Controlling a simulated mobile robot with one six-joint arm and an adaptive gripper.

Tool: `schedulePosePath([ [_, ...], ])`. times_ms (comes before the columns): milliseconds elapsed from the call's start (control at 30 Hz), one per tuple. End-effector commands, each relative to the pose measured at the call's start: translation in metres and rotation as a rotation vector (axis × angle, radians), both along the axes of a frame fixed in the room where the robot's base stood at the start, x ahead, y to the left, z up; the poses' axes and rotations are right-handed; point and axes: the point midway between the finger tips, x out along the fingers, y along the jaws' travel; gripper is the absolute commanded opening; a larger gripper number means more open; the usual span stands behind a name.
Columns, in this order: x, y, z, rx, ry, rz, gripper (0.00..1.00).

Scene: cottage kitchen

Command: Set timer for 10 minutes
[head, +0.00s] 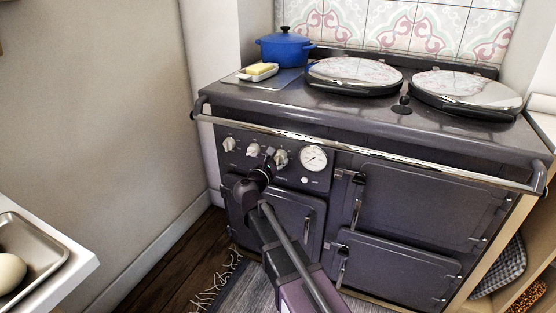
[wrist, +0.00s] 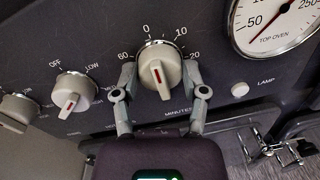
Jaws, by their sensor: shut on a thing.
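The timer knob (wrist: 160,71) is a cream dial on the dark stove panel, marked "MINUTES", with 0, 10, 20 and 60 around it. In the head view the knob (head: 281,158) is the rightmost of the row, partly behind my gripper (head: 270,158). In the wrist view my gripper (wrist: 160,88) has one finger on each side of the knob and is shut on it.
Two other cream knobs (wrist: 73,90) (wrist: 18,110) sit to the left. A round temperature gauge (head: 313,158) and a lamp button (head: 305,180) are to the right. A chrome rail (head: 370,149) runs across the stove front above. A blue pot (head: 284,49) stands on top.

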Motion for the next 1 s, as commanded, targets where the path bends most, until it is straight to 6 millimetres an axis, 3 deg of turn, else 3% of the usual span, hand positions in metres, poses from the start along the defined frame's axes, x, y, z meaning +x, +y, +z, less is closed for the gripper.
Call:
schedulePosePath([
  [1000,0.0011,-0.0019,0.0006,0.692,-0.253,0.000,0.09],
])
